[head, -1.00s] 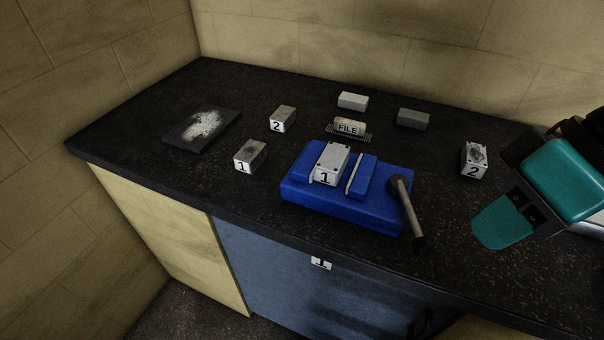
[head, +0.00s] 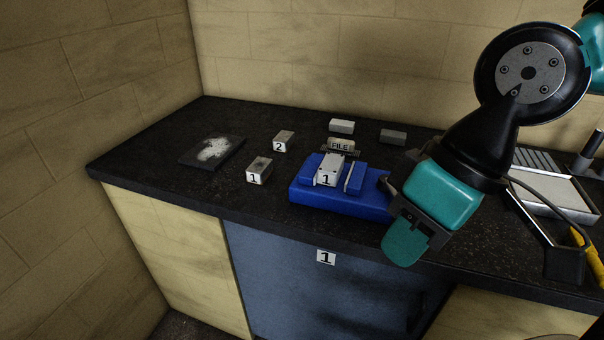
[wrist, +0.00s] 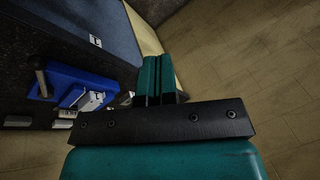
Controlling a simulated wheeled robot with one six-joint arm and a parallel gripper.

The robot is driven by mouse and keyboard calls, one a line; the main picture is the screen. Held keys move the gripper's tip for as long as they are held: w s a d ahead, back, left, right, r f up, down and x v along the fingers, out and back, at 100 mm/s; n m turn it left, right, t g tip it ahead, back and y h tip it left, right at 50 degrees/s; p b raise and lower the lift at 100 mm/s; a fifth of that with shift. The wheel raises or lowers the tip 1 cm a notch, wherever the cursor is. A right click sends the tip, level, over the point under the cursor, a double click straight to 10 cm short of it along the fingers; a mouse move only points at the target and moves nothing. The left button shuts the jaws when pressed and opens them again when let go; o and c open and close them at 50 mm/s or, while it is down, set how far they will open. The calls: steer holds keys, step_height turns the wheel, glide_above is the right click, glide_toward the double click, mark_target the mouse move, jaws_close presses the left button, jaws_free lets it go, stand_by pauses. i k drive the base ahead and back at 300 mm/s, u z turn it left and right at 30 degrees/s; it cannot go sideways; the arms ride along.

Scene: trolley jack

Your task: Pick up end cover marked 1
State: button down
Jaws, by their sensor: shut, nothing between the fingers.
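A light block with corner holes, marked 1 (head: 328,170), sits between the jaws of the blue vise (head: 340,201) on the dark worktop. A second block marked 1 (head: 259,170), with a darker top, stands on the worktop left of the vise. I cannot tell by look alone which is the end cover. My gripper (head: 404,246) is shut and empty, pointing down in front of the vise's right end, apart from both blocks. In the wrist view its teal fingers (wrist: 160,78) are together, with the vise (wrist: 72,84) to their left.
A dark plate with white powder (head: 212,150) lies left. The blue cabinet front has a 1 label (head: 326,257). A tray (head: 550,190) is at right.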

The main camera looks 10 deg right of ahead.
mark_target(330, 170)
steer(key=u, duration=0.05)
steer(key=k, duration=0.5)
steer(key=u, duration=0.4)
steer(key=i, duration=1.2)
steer(key=u, duration=0.65)
